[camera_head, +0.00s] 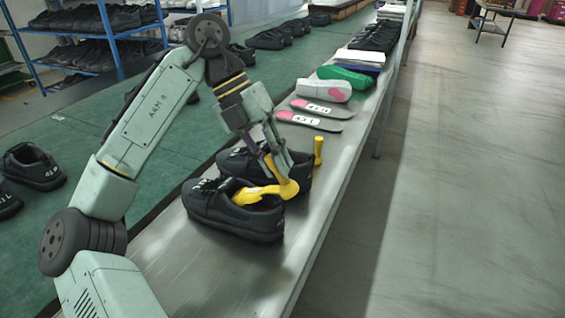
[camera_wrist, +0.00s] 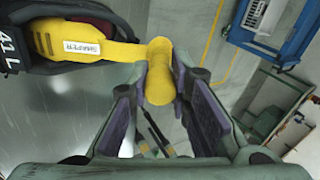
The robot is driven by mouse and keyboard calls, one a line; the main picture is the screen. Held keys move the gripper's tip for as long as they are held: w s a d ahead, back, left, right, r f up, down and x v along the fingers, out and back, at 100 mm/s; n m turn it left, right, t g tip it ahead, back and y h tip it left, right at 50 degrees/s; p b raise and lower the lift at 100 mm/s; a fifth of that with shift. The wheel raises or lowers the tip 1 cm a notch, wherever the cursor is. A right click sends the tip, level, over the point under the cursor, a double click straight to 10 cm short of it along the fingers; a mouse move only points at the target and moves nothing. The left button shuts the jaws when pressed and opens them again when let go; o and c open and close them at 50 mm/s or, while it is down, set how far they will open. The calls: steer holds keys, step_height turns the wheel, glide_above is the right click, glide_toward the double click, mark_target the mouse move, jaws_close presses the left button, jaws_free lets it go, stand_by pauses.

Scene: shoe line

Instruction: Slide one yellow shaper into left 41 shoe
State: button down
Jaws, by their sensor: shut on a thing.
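Two black shoes stand side by side on the metal bench. The nearer shoe (camera_head: 235,222) is the left 41: its "41 L" tag shows in the wrist view, where the shoe (camera_wrist: 60,12) is at the upper left. A yellow shaper (camera_head: 255,195) lies with its front part in that shoe's opening and its rounded heel end sticking out at the back. In the wrist view the shaper (camera_wrist: 55,40) shows its label. My gripper (camera_head: 277,172) is shut on the rounded end, which sits between the fingers in the wrist view (camera_wrist: 160,78).
The other black shoe (camera_head: 298,172) stands close behind, with a second yellow shaper (camera_head: 318,152) upright at its heel end. Insoles (camera_head: 310,121), a white-and-pink piece (camera_head: 322,91) and a green piece (camera_head: 345,76) lie farther along the bench. The bench's near end is clear.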

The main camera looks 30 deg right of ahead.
mark_target(262, 191)
steer(key=shift+w+a+f+b, duration=0.4)
steer(key=shift+w+a, duration=0.2)
steer(key=shift+w, duration=0.2)
steer(key=shift+w+a+f+b, duration=0.4)
steer(key=shift+w+a, duration=0.2)
steer(key=shift+w, duration=0.2)
steer(key=shift+w+a+f, duration=0.2)
steer(key=shift+f, duration=0.2)
steer(key=shift+f+t+y, duration=0.25)
steer(key=shift+t+y, duration=0.05)
steer(key=shift+s+d+f+t+y, duration=0.15)
steer(key=shift+f+t+y, duration=0.15)
steer(key=shift+f, duration=0.25)
steer(key=shift+s+d+f+t+y, duration=0.1)
steer(key=shift+f+t+y, duration=0.1)
steer(key=shift+f+t, duration=0.3)
steer(key=shift+s+d+f+t+y+b, duration=0.2)
steer(key=shift+f+t+y, duration=0.25)
steer(key=shift+f, duration=0.5)
steer(key=shift+s+d+f+t+y+b, duration=0.15)
steer(key=shift+f+t+y, duration=0.3)
steer(key=shift+f, duration=0.5)
steer(key=shift+a, duration=0.1)
steer(key=c, duration=1.4)
jaws_free()
